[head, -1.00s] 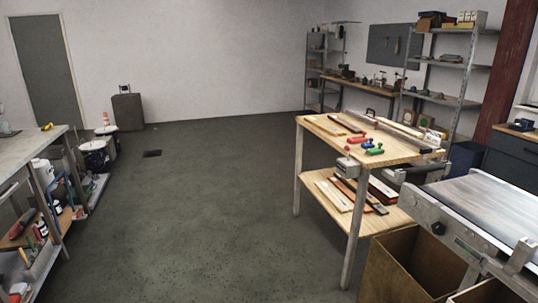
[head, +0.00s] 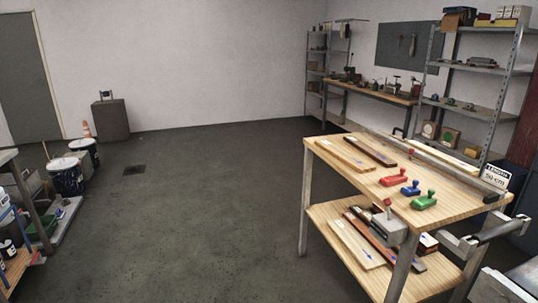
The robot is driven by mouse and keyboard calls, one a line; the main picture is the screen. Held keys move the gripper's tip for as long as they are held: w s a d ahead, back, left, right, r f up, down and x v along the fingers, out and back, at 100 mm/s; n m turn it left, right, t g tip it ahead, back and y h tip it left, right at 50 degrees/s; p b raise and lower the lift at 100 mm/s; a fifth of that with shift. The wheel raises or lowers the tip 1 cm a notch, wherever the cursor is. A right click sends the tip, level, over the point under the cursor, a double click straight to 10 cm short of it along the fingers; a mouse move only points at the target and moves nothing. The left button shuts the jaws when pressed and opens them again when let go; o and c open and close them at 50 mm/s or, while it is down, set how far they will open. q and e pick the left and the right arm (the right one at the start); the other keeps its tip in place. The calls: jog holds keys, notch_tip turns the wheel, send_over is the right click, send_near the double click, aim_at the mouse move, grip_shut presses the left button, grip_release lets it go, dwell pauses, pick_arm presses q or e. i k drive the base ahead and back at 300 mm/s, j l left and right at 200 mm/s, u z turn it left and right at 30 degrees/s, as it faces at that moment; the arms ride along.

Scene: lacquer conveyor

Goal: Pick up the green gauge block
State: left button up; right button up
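A green block with a knob-like handle (head: 424,202) stands on the wooden top of the workbench (head: 459,212) at the right. It is the only green block I see on this bench. A blue block of the same shape (head: 410,189) is just left of it, and a red one (head: 390,180) is left of the blue. Neither of my grippers shows in the head view.
Long wooden strips (head: 344,154) lie on the bench's far left part. A small sign with lettering (head: 496,177) stands at its right end. Open floor (head: 200,220) lies left of the bench.

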aim_at(427, 201)
jog(key=i+z, duration=0.15)
jog(key=i, duration=0.65)
jog(key=i+j+z, duration=0.1)
jog(key=i+j, duration=0.15)
jog(key=i, duration=0.5)
jog(key=i+j+z, duration=0.2)
jog(key=i+z, duration=0.2)
jog(key=i+j+z, duration=0.35)
jog(key=i, duration=0.2)
jog(key=z, duration=1.5)
